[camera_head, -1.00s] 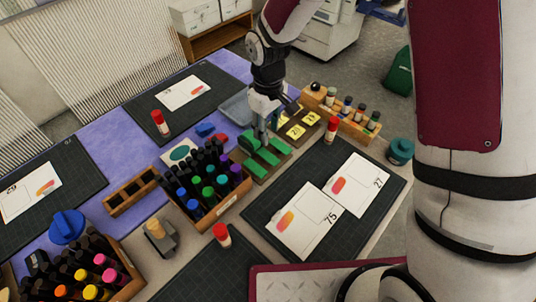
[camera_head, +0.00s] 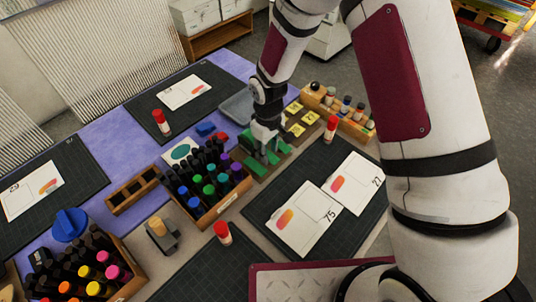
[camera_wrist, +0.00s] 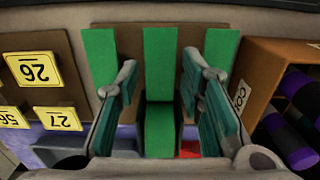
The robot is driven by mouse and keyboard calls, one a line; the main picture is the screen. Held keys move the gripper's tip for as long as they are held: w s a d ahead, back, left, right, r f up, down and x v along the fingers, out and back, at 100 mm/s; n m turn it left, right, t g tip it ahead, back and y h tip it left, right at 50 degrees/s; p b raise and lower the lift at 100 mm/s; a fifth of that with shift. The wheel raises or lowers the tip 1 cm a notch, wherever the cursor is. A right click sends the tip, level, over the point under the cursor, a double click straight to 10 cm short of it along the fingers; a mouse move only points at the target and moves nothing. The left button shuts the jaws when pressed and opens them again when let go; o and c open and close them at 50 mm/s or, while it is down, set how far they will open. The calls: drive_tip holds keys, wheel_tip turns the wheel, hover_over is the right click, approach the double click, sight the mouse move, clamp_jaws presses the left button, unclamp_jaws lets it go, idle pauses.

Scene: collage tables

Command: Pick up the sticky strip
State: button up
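Green sticky strips lie side by side on a brown board (camera_wrist: 131,42); in the head view the strips (camera_head: 256,167) are partly hidden by my gripper (camera_head: 265,138). In the wrist view my gripper (camera_wrist: 160,78) points down at the board with its fingers apart, one on each side of the middle green strip (camera_wrist: 160,50). Another green strip (camera_wrist: 100,58) is outside the left finger, and one (camera_wrist: 220,48) is outside the right finger. I cannot tell whether the fingers touch the middle strip. A green face (camera_wrist: 160,130) shows at its near end.
A wooden crate of markers (camera_head: 222,205) stands close beside the strips; its wall (camera_wrist: 262,75) is near my right finger in the wrist view. Yellow number tags (camera_head: 296,130) lie on the other side. A bottle rack (camera_head: 350,122) stands behind.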

drive_tip(key=shift+f, duration=0.2)
idle(0.5)
drive_tip(key=c, duration=0.5)
